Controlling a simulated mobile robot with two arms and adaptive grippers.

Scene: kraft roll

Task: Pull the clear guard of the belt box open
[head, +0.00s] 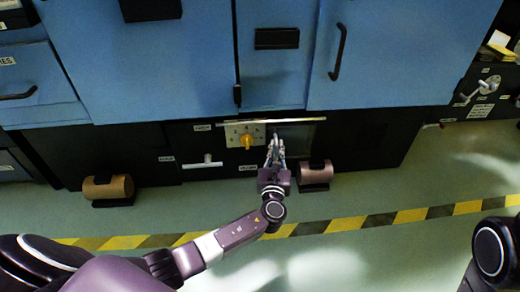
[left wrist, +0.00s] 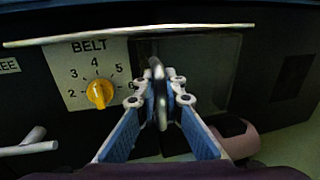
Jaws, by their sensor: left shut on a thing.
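The clear guard (head: 303,138) is a see-through dark panel on the belt box's front, to the right of the dial plate; it also shows in the left wrist view (left wrist: 215,75). It looks flat against the front; I cannot tell whether it is slightly ajar. A metal bar handle (left wrist: 158,88) stands upright at its left part. My left gripper (head: 276,148) is shut on this handle, one finger on each side, as the left wrist view (left wrist: 159,98) shows. The fingers hide part of the handle and guard. My right gripper is out of view.
Left of the guard is the BELT dial plate with a yellow knob (left wrist: 99,93). A pale T-handle (head: 203,162) sits further left. A pale ledge (left wrist: 130,34) runs above.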

